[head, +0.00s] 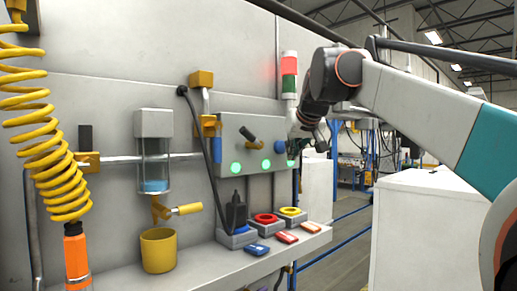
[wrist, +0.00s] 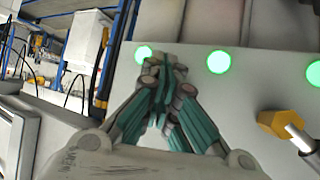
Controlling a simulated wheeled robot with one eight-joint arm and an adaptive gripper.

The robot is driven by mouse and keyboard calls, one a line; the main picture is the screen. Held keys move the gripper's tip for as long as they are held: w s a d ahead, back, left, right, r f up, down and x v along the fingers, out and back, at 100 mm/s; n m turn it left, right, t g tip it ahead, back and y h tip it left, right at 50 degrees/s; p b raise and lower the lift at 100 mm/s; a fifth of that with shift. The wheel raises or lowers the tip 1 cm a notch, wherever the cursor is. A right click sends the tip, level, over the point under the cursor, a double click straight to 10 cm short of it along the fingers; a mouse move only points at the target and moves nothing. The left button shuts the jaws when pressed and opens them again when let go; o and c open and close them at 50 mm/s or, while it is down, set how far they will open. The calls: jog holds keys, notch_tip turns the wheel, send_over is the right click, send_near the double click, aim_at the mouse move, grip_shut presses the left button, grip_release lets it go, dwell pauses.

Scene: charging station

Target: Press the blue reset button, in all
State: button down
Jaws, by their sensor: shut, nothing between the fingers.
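The blue button (head: 280,147) sticks out near the right end of the grey control panel (head: 228,140) in the head view. My gripper (head: 294,149) is just to its right, close to the panel's right end. I cannot tell whether they touch. In the wrist view my gripper (wrist: 160,66) has its green-padded fingers closed together and empty, with the tips in front of the panel (wrist: 235,95) near the leftmost green light (wrist: 143,52). The blue button is not visible in the wrist view; the fingers may hide it.
A yellow-tipped knob (head: 249,135) juts from the panel left of the button; it also shows in the wrist view (wrist: 282,123). Below are a shelf (head: 205,262) with colored connectors and a yellow cup (head: 158,250). A red-green signal tower (head: 289,75) stands above.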

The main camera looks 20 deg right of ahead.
jog(key=shift+w+a, duration=0.1)
jog(key=shift+w, duration=0.05)
jog(key=shift+w+a+p, duration=0.1)
jog(key=shift+w+p, duration=0.2)
jog(key=shift+w+a, duration=0.1)
jog(key=shift+w, duration=0.25)
dwell(0.9)
jog(key=shift+s, duration=0.15)
jog(key=shift+s+d, duration=0.25)
jog(key=shift+s, duration=0.4)
jog(key=s, duration=0.1)
jog(key=s+d, duration=0.1)
jog(key=s, duration=0.2)
jog(key=shift+s+d, duration=0.3)
jog(key=shift+s, duration=0.1)
